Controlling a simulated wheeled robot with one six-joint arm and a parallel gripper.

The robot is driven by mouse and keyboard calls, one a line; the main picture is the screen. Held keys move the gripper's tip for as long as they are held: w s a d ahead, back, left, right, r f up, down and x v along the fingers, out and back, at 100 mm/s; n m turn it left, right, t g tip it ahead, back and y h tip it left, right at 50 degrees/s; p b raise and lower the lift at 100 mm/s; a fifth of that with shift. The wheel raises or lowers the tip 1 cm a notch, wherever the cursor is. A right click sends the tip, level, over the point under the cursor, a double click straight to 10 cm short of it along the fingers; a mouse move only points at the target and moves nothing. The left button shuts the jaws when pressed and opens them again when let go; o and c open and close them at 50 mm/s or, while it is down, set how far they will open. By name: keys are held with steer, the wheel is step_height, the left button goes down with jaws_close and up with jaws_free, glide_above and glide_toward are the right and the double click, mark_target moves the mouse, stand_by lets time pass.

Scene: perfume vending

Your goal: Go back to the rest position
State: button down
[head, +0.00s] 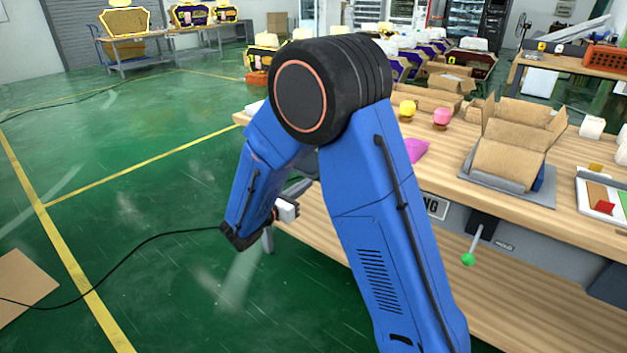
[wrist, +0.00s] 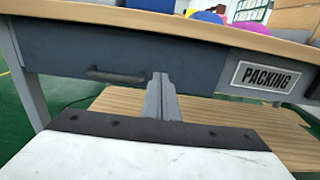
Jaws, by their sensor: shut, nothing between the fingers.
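My gripper (wrist: 161,98) shows in the wrist view with its two grey fingers together and nothing between them. It is in front of the packing table's dark drawer panel (wrist: 85,65), below the tabletop edge. In the head view my blue arm is folded, with its elbow high and its forearm hanging down at the left of the packing table (head: 480,207). The gripper's fingertips are not clear in the head view, where the forearm and upper arm cover part of that area.
On the packing table stand an open cardboard box (head: 512,150), a yellow-topped bottle (head: 407,109), a pink-topped bottle (head: 441,117) and a magenta item (head: 416,149). A lever with a green knob (head: 468,259) sticks out at the front.

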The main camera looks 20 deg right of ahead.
steer(key=v, duration=0.4)
steer(key=s+d+r+m+g+y, duration=0.2)
steer(key=s+d+m+g, duration=0.35)
steer(key=s+d, duration=0.35)
steer(key=s+d+r+m+g+y, duration=0.2)
steer(key=s+d+m+g, duration=0.2)
steer(key=s+d+m, duration=0.55)
steer(key=s+a+r+m+t+y, duration=0.1)
steer(key=s+a+m+t+y, duration=0.1)
steer(key=s+m+y, duration=0.3)
steer(key=s+a+r+m+t+y, duration=0.1)
steer(key=s+a+m+y, duration=0.4)
steer(key=s, duration=0.8)
steer(key=shift+a+t+y, duration=0.2)
steer(key=shift+t+y, duration=0.1)
steer(key=shift+t, duration=0.05)
steer(key=shift+r, duration=0.1)
